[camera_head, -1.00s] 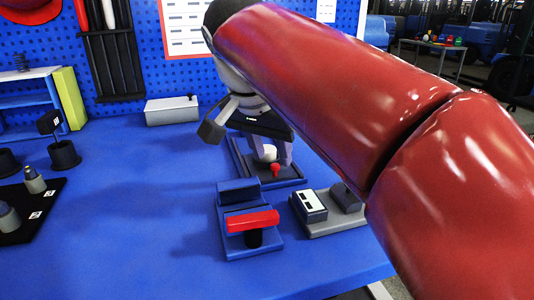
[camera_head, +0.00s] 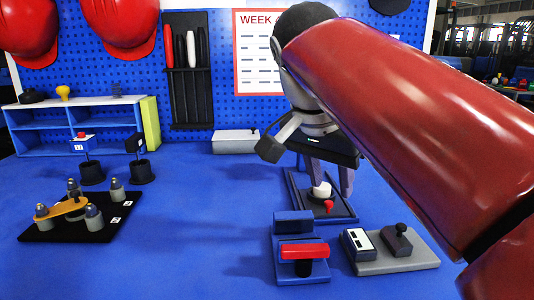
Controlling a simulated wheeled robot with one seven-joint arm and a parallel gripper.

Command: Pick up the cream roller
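The cream roller (camera_head: 320,190) is a small rounded pale piece on a dark tray (camera_head: 343,211) near the middle of the blue table. My gripper (camera_head: 327,187) points down over this tray. Its two fingers are spread, with the cream roller low between them and nearer the left finger. The gap looks wider than the roller, so the gripper appears open. I cannot tell whether a finger touches the roller. My arm and wrist hide what lies behind the gripper.
A red knob (camera_head: 328,207) stands close in front of the roller. A blue fixture with a red bar (camera_head: 304,251) and a grey base with a black knob (camera_head: 402,230) stand nearer. A grey box (camera_head: 235,142) stands behind. Table space left of the tray is clear.

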